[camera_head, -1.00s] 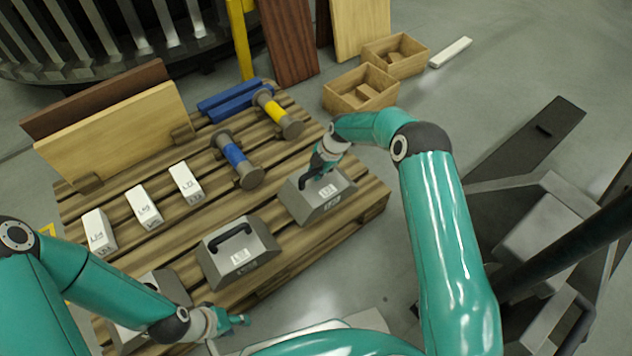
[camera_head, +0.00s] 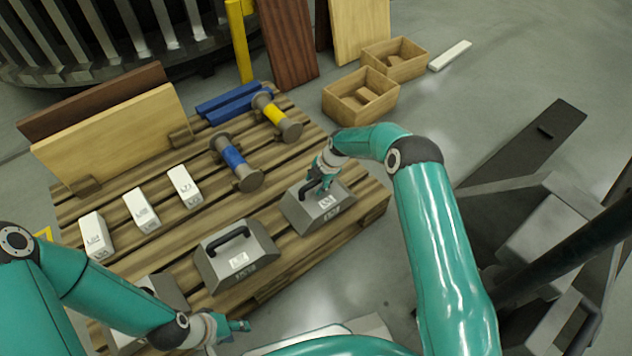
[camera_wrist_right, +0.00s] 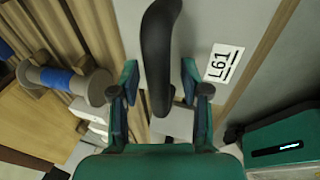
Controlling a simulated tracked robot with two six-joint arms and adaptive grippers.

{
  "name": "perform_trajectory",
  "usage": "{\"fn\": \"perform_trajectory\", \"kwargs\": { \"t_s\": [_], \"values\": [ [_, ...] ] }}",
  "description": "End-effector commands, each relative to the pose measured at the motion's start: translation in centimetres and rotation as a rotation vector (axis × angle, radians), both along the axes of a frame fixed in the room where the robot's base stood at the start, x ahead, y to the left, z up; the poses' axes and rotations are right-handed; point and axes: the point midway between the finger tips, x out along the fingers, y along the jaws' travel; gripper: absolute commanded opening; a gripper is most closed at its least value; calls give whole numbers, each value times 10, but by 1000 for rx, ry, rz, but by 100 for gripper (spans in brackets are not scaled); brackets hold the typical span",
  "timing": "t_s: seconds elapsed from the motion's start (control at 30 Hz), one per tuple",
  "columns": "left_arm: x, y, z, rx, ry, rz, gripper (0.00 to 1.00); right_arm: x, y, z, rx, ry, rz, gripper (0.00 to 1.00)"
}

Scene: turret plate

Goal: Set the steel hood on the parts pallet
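Grey steel hoods with sloped sides and black handles stand on the wooden parts pallet (camera_head: 268,285) in the head view. The right one (camera_head: 335,213) is near the pallet's right corner, and a middle one (camera_head: 262,250) is beside it. Another grey hood (camera_head: 168,287) at lower left is partly hidden by my left arm. My right gripper (camera_head: 325,188) is at the right hood's handle. In the right wrist view, its open fingers (camera_wrist_right: 160,88) stand either side of the black handle (camera_wrist_right: 158,50), with gaps. My left gripper (camera_head: 240,326) is low by the pallet's front edge; its opening is unclear.
White labelled blocks (camera_head: 141,210), blue-banded (camera_head: 235,160) and yellow-banded (camera_head: 276,115) spools, blue bars (camera_head: 232,103) and upright boards (camera_head: 115,135) occupy the pallet. Wooden boxes (camera_head: 360,97) stand on the floor behind. A yellow post (camera_head: 239,40) rises at the back.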

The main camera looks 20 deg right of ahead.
Motion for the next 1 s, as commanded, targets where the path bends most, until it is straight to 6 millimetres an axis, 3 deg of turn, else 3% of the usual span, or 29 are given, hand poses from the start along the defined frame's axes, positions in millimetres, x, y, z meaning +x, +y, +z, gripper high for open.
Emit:
{"fn": "perform_trajectory", "kwargs": {
  "t_s": [0.33,0.8,1.0],
  "values": [
    [0,0,5,0,0,0,40,-1,-3,13,0,-3,-1,46],
    [0,0,35,0,0,0,40,-20,-23,94,0,-2,-2,46],
    [0,0,40,0,0,0,40,-26,-27,111,3,3,-8,46]
  ]
}}
